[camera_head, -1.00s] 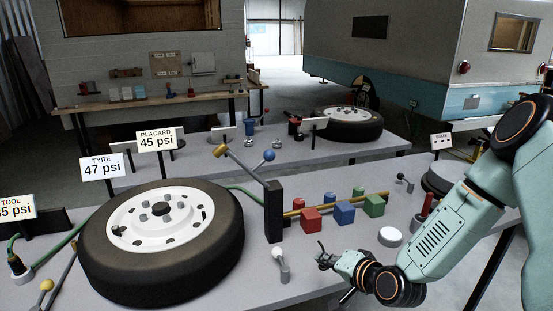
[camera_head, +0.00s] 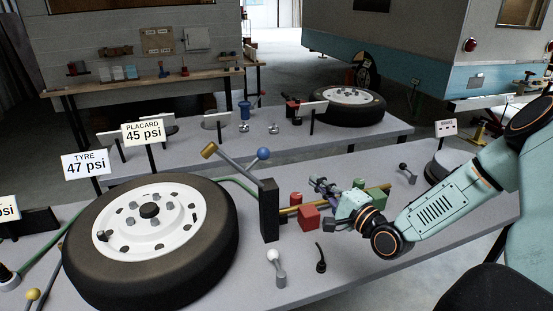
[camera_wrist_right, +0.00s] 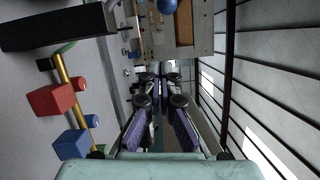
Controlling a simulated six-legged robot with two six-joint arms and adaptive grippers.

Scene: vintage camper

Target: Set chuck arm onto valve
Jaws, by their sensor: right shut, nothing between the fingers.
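The chuck arm (camera_head: 236,166) is a slanted grey bar on a black post (camera_head: 269,212), with a brass-coloured head at its upper left end. A blue ball (camera_head: 264,153) on a rod stands right of it. The ball also shows at the top of the right wrist view (camera_wrist_right: 168,5). The tyre (camera_head: 215,250) lies flat at left, white wheel up; a small dark stub on its right rim may be the valve. My right gripper (camera_head: 314,181) is shut and empty, above the coloured blocks, right of the post and apart from the ball. My left gripper is not in view.
A red block (camera_head: 308,217) sits by a yellow rod; a green block (camera_head: 376,196) is partly behind my right arm. A white-knobbed lever (camera_head: 276,264) and a small black curved piece (camera_head: 321,260) stand in front. Signs (camera_head: 146,131) rise behind the tyre.

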